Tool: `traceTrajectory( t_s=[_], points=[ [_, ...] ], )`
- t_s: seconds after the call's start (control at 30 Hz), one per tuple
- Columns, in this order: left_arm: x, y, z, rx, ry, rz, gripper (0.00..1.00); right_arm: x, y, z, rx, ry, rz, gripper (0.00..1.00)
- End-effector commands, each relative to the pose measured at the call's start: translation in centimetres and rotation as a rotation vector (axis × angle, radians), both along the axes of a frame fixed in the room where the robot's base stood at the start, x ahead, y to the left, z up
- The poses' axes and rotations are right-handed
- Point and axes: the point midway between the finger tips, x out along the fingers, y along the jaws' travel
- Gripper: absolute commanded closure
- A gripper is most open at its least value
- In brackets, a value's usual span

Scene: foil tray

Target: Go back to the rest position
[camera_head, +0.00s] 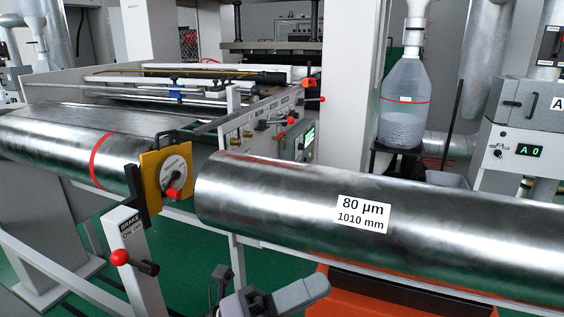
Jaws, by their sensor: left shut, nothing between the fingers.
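My left gripper (298,293) shows at the bottom edge, in front of the large foil roll (290,190). It is shut with nothing in it. It appears below the roll in the picture, and no contact with the roll shows. Most of my left arm is cut off by the lower edge. My right gripper is not in view.
The roll, labelled "80 µm 1010 mm", lies across the right. A brake post with a red-knobbed lever (121,257) stands at the left, near a yellow dial plate (168,177). A second roll (60,145) sits behind. Green floor (195,270) shows between posts.

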Motion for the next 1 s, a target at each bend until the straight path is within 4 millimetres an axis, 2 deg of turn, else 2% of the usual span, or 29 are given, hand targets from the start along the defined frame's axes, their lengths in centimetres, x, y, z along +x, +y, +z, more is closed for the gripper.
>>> traceTrajectory(
  t_s=[0.03,0.17,0.3,0.4,0.47,0.57,0.6,0.7,0.8,0.87,1.0],
  points=[
    [0.8,1.1,-0.6,-0.062,0.133,0.047,1.00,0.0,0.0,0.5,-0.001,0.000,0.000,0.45],
    [2.9,4.7,-3.3,-0.219,0.467,0.169,1.00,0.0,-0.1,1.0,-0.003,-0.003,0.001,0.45],
    [4.0,9.0,-8.2,-0.383,0.824,0.307,1.00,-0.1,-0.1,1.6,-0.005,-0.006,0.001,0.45],
    [3.5,12.3,-12.6,-0.500,1.078,0.410,1.00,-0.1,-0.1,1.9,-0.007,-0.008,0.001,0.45],
    [2.6,14.2,-15.5,-0.570,1.227,0.475,1.00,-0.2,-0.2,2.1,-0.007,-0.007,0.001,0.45],
    [0.1,17.3,-20.2,-0.688,1.466,0.584,1.00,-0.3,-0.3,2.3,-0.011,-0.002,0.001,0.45],
    [-1.2,18.5,-22.1,-0.734,1.555,0.629,1.00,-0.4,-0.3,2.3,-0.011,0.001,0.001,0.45],
    [-4.6,20.9,-25.8,-0.835,1.744,0.729,1.00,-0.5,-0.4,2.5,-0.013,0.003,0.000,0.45],
    [-7.6,22.4,-28.4,-0.912,1.881,0.806,1.00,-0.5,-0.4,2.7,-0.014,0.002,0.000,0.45],
    [-8.9,23.1,-29.4,-0.945,1.935,0.838,1.00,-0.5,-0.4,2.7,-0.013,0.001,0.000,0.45],
    [-10.4,23.7,-30.4,-0.982,1.993,0.873,1.00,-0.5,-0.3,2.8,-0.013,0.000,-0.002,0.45]
  ],
)
